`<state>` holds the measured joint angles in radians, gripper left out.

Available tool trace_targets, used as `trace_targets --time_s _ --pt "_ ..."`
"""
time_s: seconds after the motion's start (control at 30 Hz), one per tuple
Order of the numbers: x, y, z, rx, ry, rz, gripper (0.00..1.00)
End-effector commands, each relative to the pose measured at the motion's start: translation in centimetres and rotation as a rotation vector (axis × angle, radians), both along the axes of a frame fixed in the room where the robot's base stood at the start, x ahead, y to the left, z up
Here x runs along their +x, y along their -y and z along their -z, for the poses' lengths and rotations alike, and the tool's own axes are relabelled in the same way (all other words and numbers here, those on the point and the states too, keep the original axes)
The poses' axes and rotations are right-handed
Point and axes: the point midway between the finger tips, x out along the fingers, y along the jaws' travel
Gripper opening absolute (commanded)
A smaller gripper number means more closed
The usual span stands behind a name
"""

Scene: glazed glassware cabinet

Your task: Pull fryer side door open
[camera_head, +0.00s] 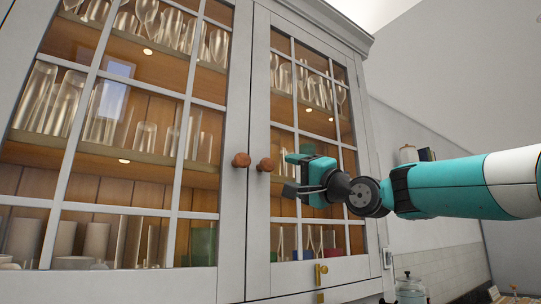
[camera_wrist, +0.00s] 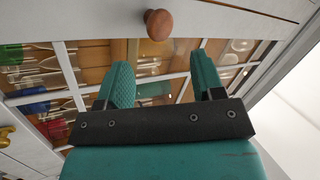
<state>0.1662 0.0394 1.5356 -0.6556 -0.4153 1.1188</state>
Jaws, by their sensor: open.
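No fryer shows; a white glazed cabinet with two closed doors fills the head view. The right door (camera_head: 258,215) has a round wooden knob (camera_head: 266,164) near its inner edge, and the left door (camera_head: 235,100) has a matching knob (camera_head: 241,160). My teal gripper (camera_head: 289,173) is open and empty, just right of the right knob in the head view. In the wrist view one wooden knob (camera_wrist: 159,24) lies beyond the open fingertips (camera_wrist: 160,66), roughly centred between them and apart from them.
Glasses and cups stand on shelves behind the panes. A brass key or latch (camera_head: 321,270) is below the right door. A glass jar (camera_head: 409,289) stands to the right of the cabinet. My arm reaches in from the right.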

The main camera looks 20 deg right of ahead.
Motion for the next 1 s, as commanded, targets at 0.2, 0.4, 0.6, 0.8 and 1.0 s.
trace_targets --time_s 0.2,0.4,0.6,0.8,1.0 --pt "4.0 -2.2 -2.5 0.000 -0.002 -0.003 0.62" --pt "6.3 -3.4 -3.4 -0.001 -0.002 -0.002 0.62" --pt "7.1 -3.8 -3.5 -0.001 -0.002 0.001 0.62" --pt "7.2 -3.8 -3.5 -0.001 -0.002 0.001 0.62" --pt "7.2 -3.8 -3.5 -0.001 -0.001 0.001 0.25"
